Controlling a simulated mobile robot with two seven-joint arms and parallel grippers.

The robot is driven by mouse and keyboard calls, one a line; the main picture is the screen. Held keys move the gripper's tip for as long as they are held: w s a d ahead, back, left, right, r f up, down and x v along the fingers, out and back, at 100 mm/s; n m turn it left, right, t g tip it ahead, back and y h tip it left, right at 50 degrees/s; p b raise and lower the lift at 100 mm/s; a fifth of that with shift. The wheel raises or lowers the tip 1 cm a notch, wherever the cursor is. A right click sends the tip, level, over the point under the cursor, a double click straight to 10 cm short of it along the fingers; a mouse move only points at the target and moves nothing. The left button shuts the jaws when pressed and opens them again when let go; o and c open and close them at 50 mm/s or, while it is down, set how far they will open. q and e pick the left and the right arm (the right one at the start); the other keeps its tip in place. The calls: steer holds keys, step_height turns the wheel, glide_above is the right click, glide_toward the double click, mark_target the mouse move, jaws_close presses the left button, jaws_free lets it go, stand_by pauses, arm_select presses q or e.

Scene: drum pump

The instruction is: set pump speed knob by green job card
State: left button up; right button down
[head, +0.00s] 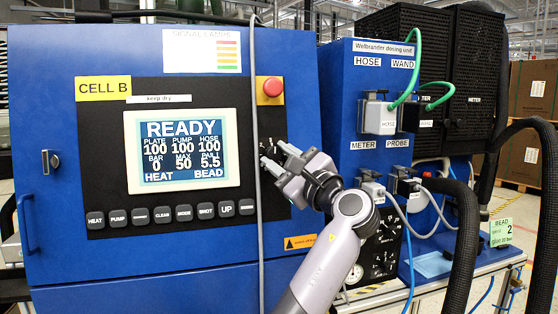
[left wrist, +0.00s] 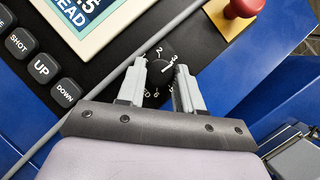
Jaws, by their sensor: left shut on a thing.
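My left gripper (head: 277,156) reaches in from below to the black panel, right of the screen. In the left wrist view its two fingers (left wrist: 161,70) are shut on a dark round knob (left wrist: 158,82), one finger on each side. White dial numbers show around the knob, with 2 and 3 above it; its exact pointer setting is hard to read. In the head view the gripper hides most of the knob. The green job card (head: 501,232) hangs at the far right and reads BEAD with a large 2; its smaller print is unclear. My right gripper is not in view.
A red stop button (head: 272,87) sits above the knob. A grey cable (head: 256,60) hangs just left of the gripper. The dosing unit (head: 345,110) stands at right.

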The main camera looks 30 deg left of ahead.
arm_select(q)
steer(key=n+g, duration=0.1)
steer(key=n, duration=0.1)
steer(key=n+g+p, duration=0.1)
steer(key=n, duration=0.1)
steer(key=n+g+h, duration=0.1)
steer(key=shift+w+d+r+n+p, duration=0.1)
steer(key=shift+w+r+n+p, duration=0.05)
steer(key=shift+r+n+p, duration=0.25)
steer(key=n+g+h+p, duration=0.1)
steer(key=n+h+p, duration=0.1)
steer(key=n, duration=0.1)
steer(key=shift+r+n, duration=0.1)
steer(key=shift+n, duration=0.3)
steer(key=shift+n+g+h+p, duration=0.3)
steer(key=shift+n+g+p, duration=0.1)
steer(key=shift+n+p, duration=0.15)
steer(key=o, duration=1)
